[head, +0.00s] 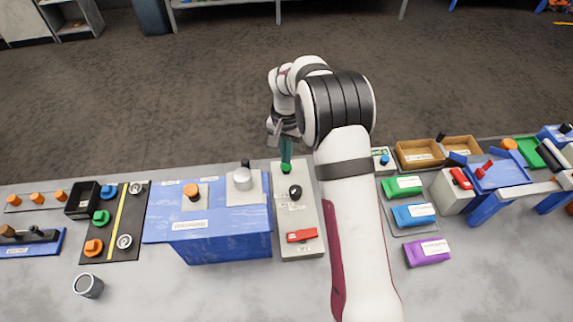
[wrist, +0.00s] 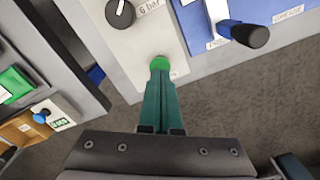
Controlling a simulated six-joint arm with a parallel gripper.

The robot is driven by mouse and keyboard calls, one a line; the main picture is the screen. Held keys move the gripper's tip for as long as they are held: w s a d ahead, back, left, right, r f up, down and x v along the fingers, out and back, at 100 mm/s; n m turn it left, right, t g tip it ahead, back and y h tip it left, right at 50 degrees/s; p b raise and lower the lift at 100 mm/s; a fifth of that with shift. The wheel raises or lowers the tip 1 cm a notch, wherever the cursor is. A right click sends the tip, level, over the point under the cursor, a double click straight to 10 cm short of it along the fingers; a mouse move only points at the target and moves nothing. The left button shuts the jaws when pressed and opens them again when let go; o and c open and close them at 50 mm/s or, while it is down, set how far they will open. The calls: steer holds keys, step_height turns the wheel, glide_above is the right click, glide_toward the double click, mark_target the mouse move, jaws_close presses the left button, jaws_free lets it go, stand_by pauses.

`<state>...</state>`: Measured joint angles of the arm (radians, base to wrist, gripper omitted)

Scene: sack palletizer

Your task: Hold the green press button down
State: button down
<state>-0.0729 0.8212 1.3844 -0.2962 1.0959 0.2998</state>
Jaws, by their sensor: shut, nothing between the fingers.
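The green press button (head: 286,168) is at the far end of a light grey control panel (head: 311,215). In the wrist view the green button (wrist: 160,62) shows just past my fingertips. My gripper (head: 286,160) is shut and empty, with its teal fingers pointing down at the button. In the wrist view the shut fingers (wrist: 160,72) overlap the button's near edge and seem to touch it. The fingers hide part of the button, and I cannot tell how far it is pressed in.
The panel also carries a black knob (head: 295,191) and a red switch (head: 302,236). A blue box (head: 222,246) with an orange-topped knob (head: 192,192) stands to the left. Green, blue and purple sacks (head: 427,252) lie to the right of my arm.

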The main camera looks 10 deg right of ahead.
mark_target(286, 166)
steer(key=shift+f, duration=1.5)
steer(key=shift+s+f, duration=0.1)
stand_by(0.6)
